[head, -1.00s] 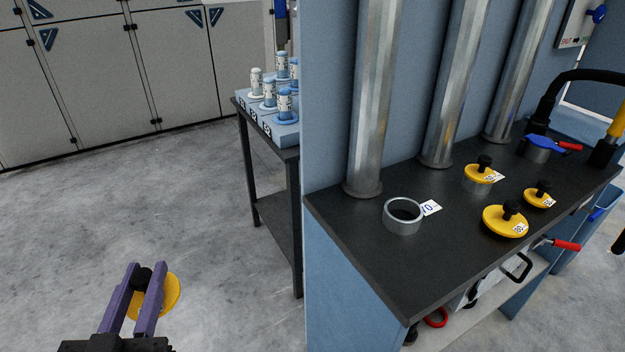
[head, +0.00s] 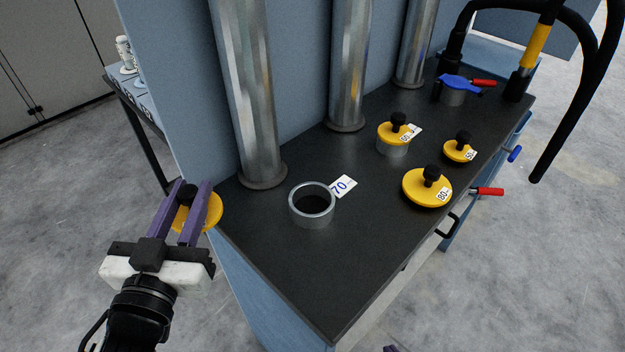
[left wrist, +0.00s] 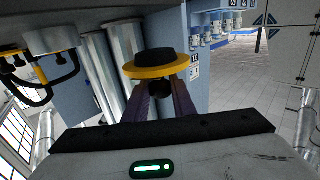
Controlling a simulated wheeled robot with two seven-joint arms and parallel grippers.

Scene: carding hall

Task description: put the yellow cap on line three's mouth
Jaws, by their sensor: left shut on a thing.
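My left gripper (head: 194,188) is shut on the black knob of a yellow cap (head: 212,212). It holds the cap in the air just left of the dark bench. In the left wrist view the yellow cap (left wrist: 132,70) sits beyond the fingers, with a black part on its far side. An open grey ring-shaped mouth (head: 312,219) with a "70" tag (head: 344,187) stands on the bench, right of the cap and apart from it. No line number is readable on it.
On the bench (head: 300,275) a yellow cap (head: 396,133) sits on another mouth. Two loose yellow caps (head: 427,190) (head: 459,150) lie nearby. Metal pipes (head: 245,100) rise behind the open mouth. A black hose (head: 570,110) hangs right.

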